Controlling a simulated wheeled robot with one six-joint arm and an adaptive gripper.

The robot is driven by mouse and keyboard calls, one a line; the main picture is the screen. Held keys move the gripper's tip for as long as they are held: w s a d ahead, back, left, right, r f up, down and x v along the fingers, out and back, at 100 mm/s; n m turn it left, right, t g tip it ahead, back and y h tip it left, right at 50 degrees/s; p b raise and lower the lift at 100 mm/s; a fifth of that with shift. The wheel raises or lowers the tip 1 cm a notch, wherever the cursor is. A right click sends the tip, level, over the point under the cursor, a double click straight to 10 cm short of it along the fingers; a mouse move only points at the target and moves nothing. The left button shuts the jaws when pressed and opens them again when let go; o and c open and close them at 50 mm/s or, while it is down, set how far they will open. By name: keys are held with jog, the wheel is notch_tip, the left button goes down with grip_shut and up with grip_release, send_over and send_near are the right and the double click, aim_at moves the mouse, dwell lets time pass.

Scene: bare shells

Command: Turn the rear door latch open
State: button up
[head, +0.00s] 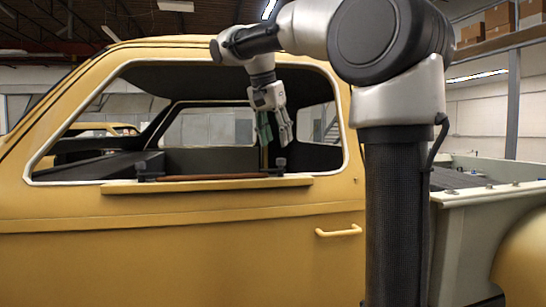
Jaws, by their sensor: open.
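A yellow door handle (338,230) juts from the side of the yellow truck shell (200,255), below the rear end of the window opening. No part is clearly recognisable as the rear door latch. A ledge (205,185) on the window sill carries a brown bar (212,177) between two dark upright fittings, a left one (150,172) and a right one (281,167). My gripper (276,130) points down in front of the window opening, above the right fitting and apart from it. It is open, and I see nothing held in it. A green patch shows at its left finger.
The pale truck bed wall (470,225) lies to the right, behind my column. A shelf with cardboard boxes (499,25) is high at the back right. The window opening is framed by a pale edge, with dark interior parts inside. Air around my gripper looks clear.

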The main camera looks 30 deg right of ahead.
jog(key=x, duration=0.6)
jog(key=shift+f, duration=0.15)
jog(key=shift+d, duration=0.1)
grip_shut()
